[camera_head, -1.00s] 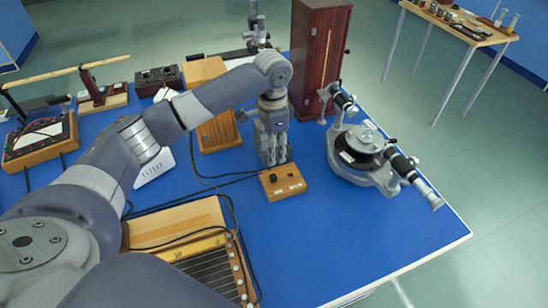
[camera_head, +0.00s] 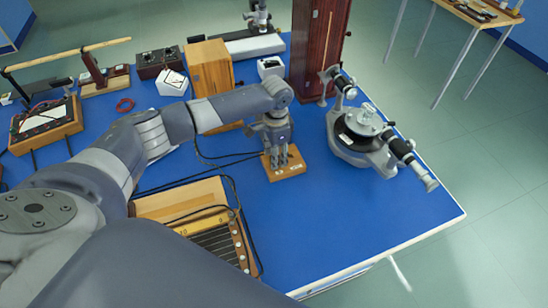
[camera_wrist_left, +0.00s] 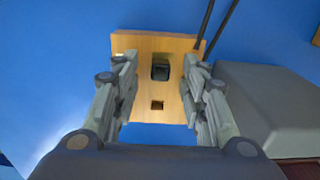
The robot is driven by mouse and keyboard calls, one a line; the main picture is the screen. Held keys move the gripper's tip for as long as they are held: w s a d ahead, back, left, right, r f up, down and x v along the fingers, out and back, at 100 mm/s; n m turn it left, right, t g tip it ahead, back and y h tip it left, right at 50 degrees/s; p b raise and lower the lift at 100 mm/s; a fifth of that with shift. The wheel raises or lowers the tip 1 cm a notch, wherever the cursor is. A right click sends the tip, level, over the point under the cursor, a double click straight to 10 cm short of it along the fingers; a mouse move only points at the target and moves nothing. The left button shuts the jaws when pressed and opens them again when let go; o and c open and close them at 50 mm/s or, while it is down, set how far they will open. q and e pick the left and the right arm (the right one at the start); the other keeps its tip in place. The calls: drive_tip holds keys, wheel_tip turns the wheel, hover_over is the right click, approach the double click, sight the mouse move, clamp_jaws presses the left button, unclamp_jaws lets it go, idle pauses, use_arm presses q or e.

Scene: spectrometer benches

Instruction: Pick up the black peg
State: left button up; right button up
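The black peg (camera_wrist_left: 161,70) stands in a small wooden block (camera_wrist_left: 147,47) on the blue bench, seen from above in the left wrist view. In the head view the block (camera_head: 287,171) is partly covered by my left gripper (camera_head: 276,162), which hides the peg there. My right gripper is not in view.
A spectrometer (camera_head: 361,140) stands to the right and a tall dark wooden cabinet (camera_head: 320,45) behind. A wooden box with a ruled panel (camera_head: 222,243) lies nearer. The bench's front right is clear.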

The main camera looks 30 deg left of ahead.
use_arm(q)
clamp_jaws()
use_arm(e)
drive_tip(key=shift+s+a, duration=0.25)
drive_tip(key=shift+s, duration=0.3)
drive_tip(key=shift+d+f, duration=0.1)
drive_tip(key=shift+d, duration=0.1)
